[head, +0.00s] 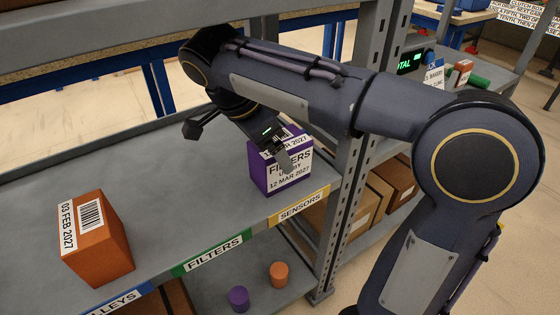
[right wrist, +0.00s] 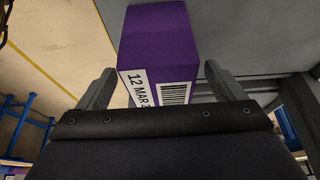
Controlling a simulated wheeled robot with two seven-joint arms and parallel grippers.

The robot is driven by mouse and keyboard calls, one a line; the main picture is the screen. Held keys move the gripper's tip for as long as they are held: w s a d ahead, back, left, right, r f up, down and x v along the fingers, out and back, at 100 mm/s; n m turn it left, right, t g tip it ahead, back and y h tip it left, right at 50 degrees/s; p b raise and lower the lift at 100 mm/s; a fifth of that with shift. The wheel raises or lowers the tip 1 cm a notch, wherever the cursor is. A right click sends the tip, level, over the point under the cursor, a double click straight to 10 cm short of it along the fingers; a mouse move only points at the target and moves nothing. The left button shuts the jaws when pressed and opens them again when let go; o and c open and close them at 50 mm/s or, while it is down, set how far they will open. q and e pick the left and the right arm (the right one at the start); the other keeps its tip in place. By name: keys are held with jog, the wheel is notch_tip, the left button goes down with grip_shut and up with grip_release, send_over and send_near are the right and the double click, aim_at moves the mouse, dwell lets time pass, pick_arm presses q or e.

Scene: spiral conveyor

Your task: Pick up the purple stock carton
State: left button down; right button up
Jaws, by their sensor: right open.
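The purple stock carton (head: 262,178) stands on the grey shelf, behind the yellow "SENSORS" label, with a white "FILTERS" label dated 12 MAR 2027 on its front. My right gripper (head: 278,150) is at the carton's top, partly covering its label. In the right wrist view, the purple carton (right wrist: 160,40) lies between the two spread fingers of the right gripper (right wrist: 158,75). The fingers are open, and I cannot tell whether either touches the carton. My left gripper is not in view.
An orange carton (head: 98,250) dated 03 FEB 2027 stands on the same shelf at left, with bare shelf between. A grey rack post (head: 350,160) rises close to the right of the purple carton. Small purple (head: 238,298) and orange (head: 279,274) cylinders stand on the shelf below.

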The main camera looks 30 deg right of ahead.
jog(key=d, duration=0.2)
jog(key=shift+w+d+f+b, duration=0.1)
jog(key=shift+d+f+b, duration=0.2)
jog(key=shift+d+b, duration=0.05)
jog(key=shift+f, duration=0.25)
jog(key=shift+f, duration=0.25)
jog(key=c, duration=1.1)
jog(key=shift+c, duration=0.7)
jog(key=shift+r, duration=0.15)
